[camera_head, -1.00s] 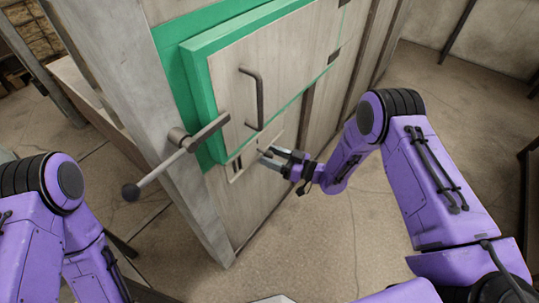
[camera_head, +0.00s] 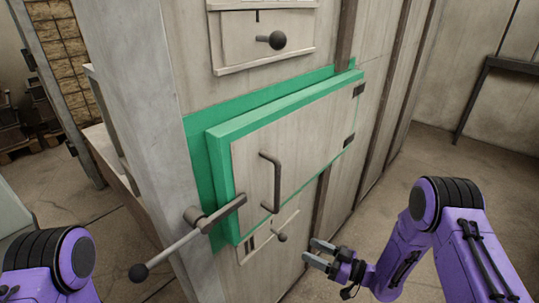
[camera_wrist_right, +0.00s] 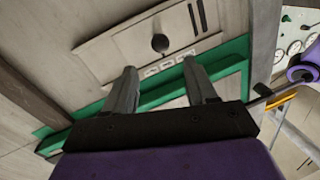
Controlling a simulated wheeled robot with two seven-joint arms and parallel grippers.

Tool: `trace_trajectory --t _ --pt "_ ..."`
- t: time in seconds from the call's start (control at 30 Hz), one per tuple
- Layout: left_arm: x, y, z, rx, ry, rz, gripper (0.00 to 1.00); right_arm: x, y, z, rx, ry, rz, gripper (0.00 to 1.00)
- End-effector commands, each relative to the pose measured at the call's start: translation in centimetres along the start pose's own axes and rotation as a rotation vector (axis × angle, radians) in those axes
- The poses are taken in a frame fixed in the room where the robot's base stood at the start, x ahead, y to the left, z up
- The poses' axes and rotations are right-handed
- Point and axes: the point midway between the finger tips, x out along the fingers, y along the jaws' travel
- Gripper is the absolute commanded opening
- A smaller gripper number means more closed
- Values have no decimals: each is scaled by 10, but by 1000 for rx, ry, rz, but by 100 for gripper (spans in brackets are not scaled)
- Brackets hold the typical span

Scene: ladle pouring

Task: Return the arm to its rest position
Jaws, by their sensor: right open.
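My right gripper (camera_head: 318,255) is open and empty in the head view, in front of the cabinet's lower part, to the right of a small round knob (camera_head: 282,237). Its two fingers show apart in the right wrist view (camera_wrist_right: 164,92), with nothing between them. My right arm (camera_head: 425,240) is bent and comes in from the right. My left arm (camera_head: 50,262) shows at the lower left of the head view; its gripper is out of frame.
A tall cabinet has a green-framed door (camera_head: 300,145) with a bar handle (camera_head: 272,183), which looks closed. A lever with a black ball end (camera_head: 138,272) sticks out left of it. A knobbed drawer panel (camera_head: 262,42) is above.

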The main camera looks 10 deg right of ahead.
Motion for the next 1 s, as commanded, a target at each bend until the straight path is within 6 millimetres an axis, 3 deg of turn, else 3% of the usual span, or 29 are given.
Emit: trace_trajectory --t 0.07,0.17,0.3,0.37,0.5,0.6,0.67,0.77,1.0 --pt "0 0 0 0 0 0 70 0 5 6 18 -27 33 57" --pt "0 0 0 0 0 0 70 -11 20 24 100 -83 219 57" --pt "-9 -1 -4 0 0 0 70 -52 15 73 323 -258 606 57" --pt "-14 -1 -6 0 0 0 70 -82 0 96 423 -354 777 57" --pt "-27 -2 -11 0 0 0 70 -171 -62 130 611 -606 1157 57" --pt "-34 -3 -14 0 0 0 70 -222 -104 132 664 -744 1336 57" --pt "-38 -4 -16 0 0 0 70 -242 -123 129 669 -802 1397 57" --pt "-45 -4 -18 0 0 0 70 -254 -143 122 659 -859 1412 57" --pt "-44 -4 -18 0 0 0 70 -254 -143 125 652 -866 1402 57"
